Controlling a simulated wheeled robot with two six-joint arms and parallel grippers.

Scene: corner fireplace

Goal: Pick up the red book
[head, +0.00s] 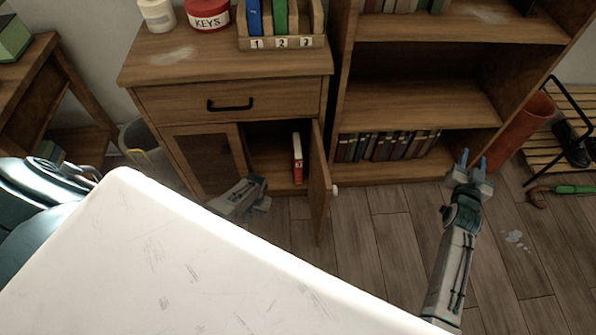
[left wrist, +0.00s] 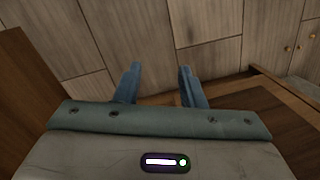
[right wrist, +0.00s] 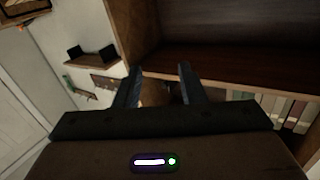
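The red book (head: 298,158) stands upright inside the open lower compartment of the wooden cabinet (head: 230,68), near its right side; its cover is red with a pale edge. My left gripper (head: 262,192) is low in front of the cabinet, to the left of and nearer than the book, not touching it. In the left wrist view (left wrist: 160,68) its fingers are apart and empty; the book does not show there. My right gripper (head: 473,155) is in front of the bookshelf's right end, far from the book. Its fingers are apart and empty in the right wrist view (right wrist: 161,66).
The cabinet door (head: 320,185) stands open to the right of the book. A bookshelf (head: 420,100) holds several books (head: 388,146) on its bottom shelf. An orange cylinder (head: 524,130), a slatted rack (head: 562,150) and a green-handled tool (head: 572,190) are at right.

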